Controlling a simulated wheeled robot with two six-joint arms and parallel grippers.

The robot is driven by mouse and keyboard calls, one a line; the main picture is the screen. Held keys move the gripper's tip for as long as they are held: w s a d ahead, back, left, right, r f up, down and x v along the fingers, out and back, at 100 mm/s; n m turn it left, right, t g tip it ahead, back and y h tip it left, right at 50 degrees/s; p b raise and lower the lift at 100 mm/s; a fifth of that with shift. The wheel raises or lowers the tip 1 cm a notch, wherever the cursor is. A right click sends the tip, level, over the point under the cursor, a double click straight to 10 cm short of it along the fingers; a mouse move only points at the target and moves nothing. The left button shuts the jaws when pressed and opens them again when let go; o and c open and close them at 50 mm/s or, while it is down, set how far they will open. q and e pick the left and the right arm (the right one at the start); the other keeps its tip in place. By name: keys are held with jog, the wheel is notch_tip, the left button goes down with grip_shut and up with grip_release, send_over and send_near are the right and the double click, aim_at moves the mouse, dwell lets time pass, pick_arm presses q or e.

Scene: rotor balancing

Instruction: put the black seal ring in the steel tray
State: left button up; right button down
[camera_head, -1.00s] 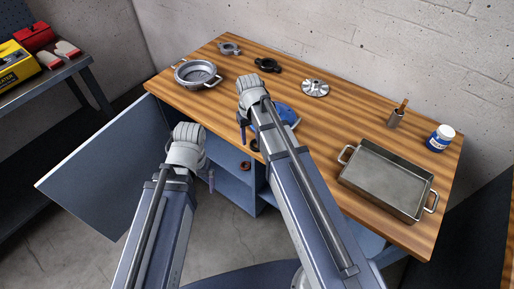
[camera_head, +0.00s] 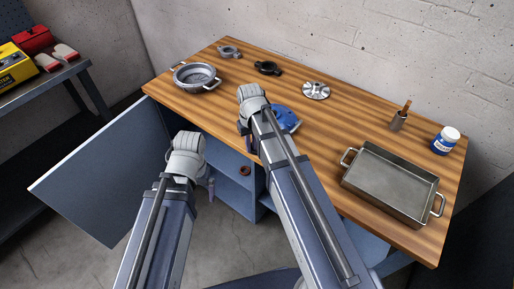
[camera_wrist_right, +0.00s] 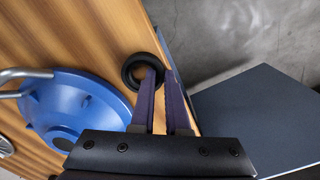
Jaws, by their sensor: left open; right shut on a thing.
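The black seal ring (camera_wrist_right: 129,68) shows in the right wrist view at the tips of my right gripper (camera_wrist_right: 160,80). The gripper is shut on its rim, close to the table's front edge. In the head view my right gripper (camera_head: 243,129) is beside the blue part at the front edge, and I cannot make out the ring clearly there. The steel tray (camera_head: 390,187) lies on the right of the table, empty, with a handle at each end. My left gripper (camera_head: 211,188) is open and empty in front of the cabinet, below table height.
A blue round part (camera_head: 287,118) lies next to my right gripper. A metal housing (camera_head: 194,76), a black flanged part (camera_head: 268,68) and a finned rotor (camera_head: 316,90) stand farther back. A cup (camera_head: 398,121) and a white-lidded jar (camera_head: 445,140) stand behind the tray. A reddish ring (camera_head: 244,170) sits in the cabinet.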

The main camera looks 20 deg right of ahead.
pick_arm(q)
jog(key=shift+r, duration=0.2)
pick_arm(e)
jog(key=shift+r, duration=0.15)
dwell(0.3)
pick_arm(q)
notch_tip(320, 180, up, 10)
jog(key=p, duration=1)
jog(key=shift+f, duration=0.15)
pick_arm(e)
notch_tip(320, 180, up, 10)
pick_arm(q)
jog(key=shift+c, duration=0.2)
